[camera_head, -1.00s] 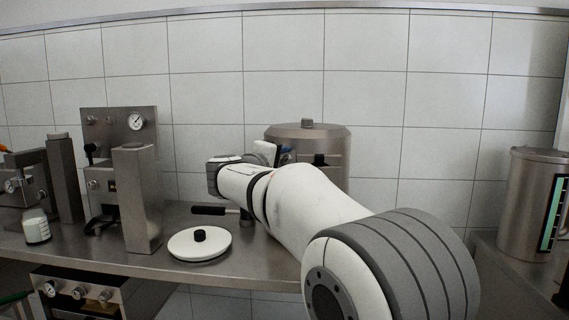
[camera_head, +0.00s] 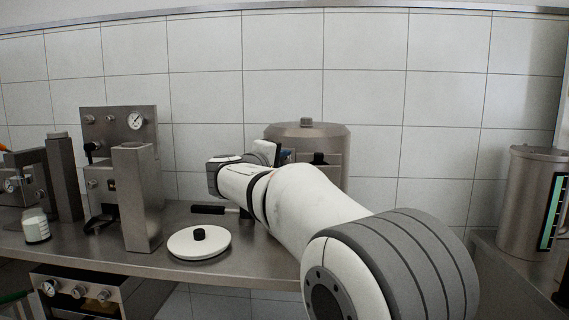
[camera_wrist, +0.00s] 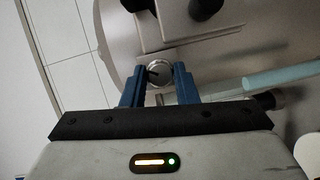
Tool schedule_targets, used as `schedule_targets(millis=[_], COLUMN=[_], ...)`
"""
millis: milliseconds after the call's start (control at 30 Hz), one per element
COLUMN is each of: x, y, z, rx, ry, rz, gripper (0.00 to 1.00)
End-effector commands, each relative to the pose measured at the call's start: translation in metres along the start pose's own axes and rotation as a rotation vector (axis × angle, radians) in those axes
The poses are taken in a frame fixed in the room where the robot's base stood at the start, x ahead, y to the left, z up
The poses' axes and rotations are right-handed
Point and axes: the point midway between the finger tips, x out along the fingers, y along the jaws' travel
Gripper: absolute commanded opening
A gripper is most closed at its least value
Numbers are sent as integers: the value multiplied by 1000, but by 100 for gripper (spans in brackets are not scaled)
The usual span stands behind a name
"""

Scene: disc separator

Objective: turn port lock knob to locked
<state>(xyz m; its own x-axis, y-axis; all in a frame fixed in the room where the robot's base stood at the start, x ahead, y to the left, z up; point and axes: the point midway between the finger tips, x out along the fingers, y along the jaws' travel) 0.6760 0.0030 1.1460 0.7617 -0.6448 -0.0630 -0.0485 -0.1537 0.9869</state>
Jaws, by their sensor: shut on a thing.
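The disc separator (camera_head: 300,133), a round steel drum with a small cap on top, stands behind my arm in the head view. In the wrist view a small round metal knob (camera_wrist: 159,72) with a dark mark on its face sits between the blue fingers of my gripper (camera_wrist: 158,82). The fingers are shut on the knob, one on each side of it. The separator's curved steel body (camera_wrist: 115,35) lies behind the knob. In the head view my arm hides the knob and most of the separator's front.
A white lid with a black knob (camera_head: 199,246) lies on the steel counter (camera_head: 190,262). A tall steel column (camera_head: 138,200) and a machine with a gauge (camera_head: 118,125) stand at left.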

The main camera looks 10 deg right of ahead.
Motion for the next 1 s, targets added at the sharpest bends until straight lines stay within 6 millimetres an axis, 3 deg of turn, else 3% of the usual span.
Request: schedule_targets(millis=[700, 1000], x=[-1, -1], y=[-10, -10], z=[-2, -1], rx=[-448, -558], ry=[9, 9], rz=[184, 228], gripper=[4, 4])
